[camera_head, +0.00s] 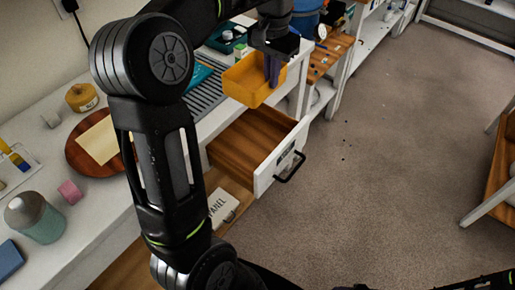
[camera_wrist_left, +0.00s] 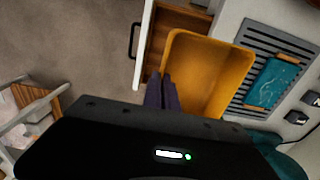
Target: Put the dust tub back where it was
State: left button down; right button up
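The dust tub appears to be the orange-yellow open tub (camera_head: 246,82), empty inside as far as I can see. It hangs upright or slightly tilted above the counter's edge, behind the open drawer. My left gripper (camera_head: 273,72) has its purple fingers close together on the tub's right wall, pinching the rim. In the left wrist view, the fingers (camera_wrist_left: 162,92) sit at the left edge of the tub (camera_wrist_left: 207,75). The tub's underside and any contact below are hidden. My right gripper does not show; only dark arm parts appear at the bottom right.
An open wooden drawer (camera_head: 245,145) with a white front juts from the counter and looks empty. A grey slatted grille (camera_head: 205,97) with a teal item lies beside the tub.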

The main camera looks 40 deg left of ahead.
aim_at(271, 94)
pick_arm(q)
notch_tip(271, 94, down, 7)
jog(key=b, duration=0.6)
jog(key=shift+r, duration=0.2)
notch_tip(271, 94, down, 17)
jog(key=p, duration=0.1)
jog(key=shift+f, duration=0.15)
notch_tip(271, 94, down, 4)
jog(key=shift+f+p, duration=0.1)
jog(key=shift+p, duration=0.25)
jog(key=shift+f, duration=0.15)
jog(key=c, duration=1.7)
grip_release()
